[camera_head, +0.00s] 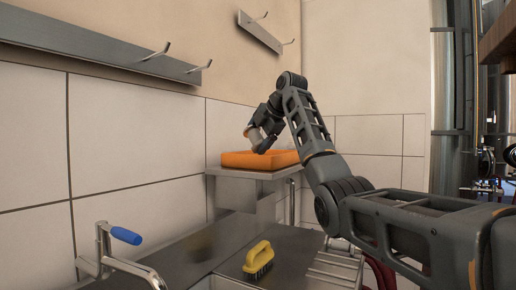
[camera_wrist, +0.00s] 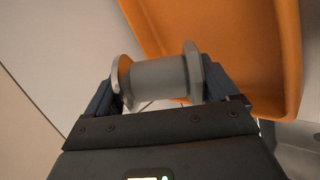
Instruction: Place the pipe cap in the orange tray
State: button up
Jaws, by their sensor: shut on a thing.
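The pipe cap (camera_wrist: 158,77) is a grey metal piece with a wider flange at each end. My gripper (camera_wrist: 165,92) is shut on it, one finger on each side, in the wrist view. In the head view my gripper (camera_head: 258,136) is above the orange tray (camera_head: 238,160), which sits on a metal shelf against the wall. The tray's wall and rim (camera_wrist: 285,50) fill the upper right of the wrist view. The cap is partly hidden by the gripper in the head view, and I cannot tell its exact height above the tray.
A metal counter (camera_head: 205,245) with a yellow brush (camera_head: 259,258) is in front. A tap with a blue handle (camera_head: 126,236) stands at left. Wall rails with hooks (camera_head: 110,50) hang above. The space above the tray is clear apart from my arm.

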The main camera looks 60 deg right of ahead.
aim_at(258, 147)
jog(key=shift+f, duration=1.55)
jog(key=shift+f, duration=0.15)
jog(key=shift+s+f, duration=0.1)
jog(key=shift+f, duration=0.7)
jog(key=o, duration=1)
jog(key=shift+f, duration=0.1)
jog(key=shift+c, duration=0.2)
jog(key=shift+r, duration=0.3)
jog(key=w+r+v, duration=0.1)
jog(key=v, duration=1.1)
jog(key=shift+s+r+b, duration=0.3)
jog(key=shift+s+b, duration=0.05)
jog(key=shift+d, duration=0.1)
